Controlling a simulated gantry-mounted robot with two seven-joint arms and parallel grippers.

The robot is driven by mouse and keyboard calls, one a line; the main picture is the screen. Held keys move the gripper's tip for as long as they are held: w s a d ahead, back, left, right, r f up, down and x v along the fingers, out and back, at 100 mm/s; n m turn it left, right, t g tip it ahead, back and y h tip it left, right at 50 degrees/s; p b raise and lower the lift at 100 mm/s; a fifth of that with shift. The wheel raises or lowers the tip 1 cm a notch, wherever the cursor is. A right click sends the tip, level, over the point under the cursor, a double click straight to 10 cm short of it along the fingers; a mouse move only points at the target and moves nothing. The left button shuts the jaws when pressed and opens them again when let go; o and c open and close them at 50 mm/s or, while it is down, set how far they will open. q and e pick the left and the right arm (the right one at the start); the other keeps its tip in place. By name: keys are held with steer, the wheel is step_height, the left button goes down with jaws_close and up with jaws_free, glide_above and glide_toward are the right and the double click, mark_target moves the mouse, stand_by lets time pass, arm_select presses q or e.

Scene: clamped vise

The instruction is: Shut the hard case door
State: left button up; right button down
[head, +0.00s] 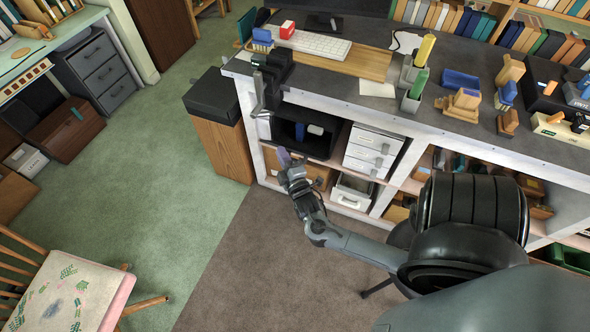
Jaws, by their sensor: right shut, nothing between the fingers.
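A black box with an open front (291,132), which looks like the hard case, sits on the upper shelf under the workbench. My right gripper (284,159) is shut and empty, just below and in front of the box's lower left part. I cannot tell whether it touches anything. My right arm reaches in from the lower right. My left gripper is not in view.
A vise (273,68) is clamped at the bench's left end, its handle hanging near the box. White drawers (371,150) stand right of the box, and a wooden cabinet with a black top (215,97) left of it.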

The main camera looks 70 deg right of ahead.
steer(key=s+d+f+g+h+b, duration=0.1)
steer(key=d+f+h+b, duration=0.2)
steer(key=f+b, duration=0.35)
steer(key=s+d+f+n+g+h+b, duration=0.1)
steer(key=d+f+h+b, duration=0.1)
steer(key=f+h+b, duration=0.35)
steer(key=s+d+f+g+h+b, duration=0.1)
steer(key=s+d+f+h+b, duration=0.15)
steer(key=f+b, duration=0.55)
steer(key=w+d+f+m+g+h+b, duration=0.1)
steer(key=w+f+m+g+b, duration=0.3)
steer(key=f+b, duration=0.8)
steer(key=w+d+f+m+g+h+b, duration=0.1)
steer(key=w+d+f+m+g+b, duration=0.2)
steer(key=f+g+b, duration=0.85)
arm_select(q)
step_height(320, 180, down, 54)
steer(key=b, duration=0.8)
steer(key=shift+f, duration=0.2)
arm_select(e)
steer(key=w+d+r+t, duration=0.1)
steer(key=d+r+t, duration=0.4)
steer(key=d+r, duration=0.4)
step_height(320, 180, up, 3)
steer(key=shift+w+r, duration=0.1)
steer(key=shift+w, duration=0.2)
steer(key=shift+d, duration=0.1)
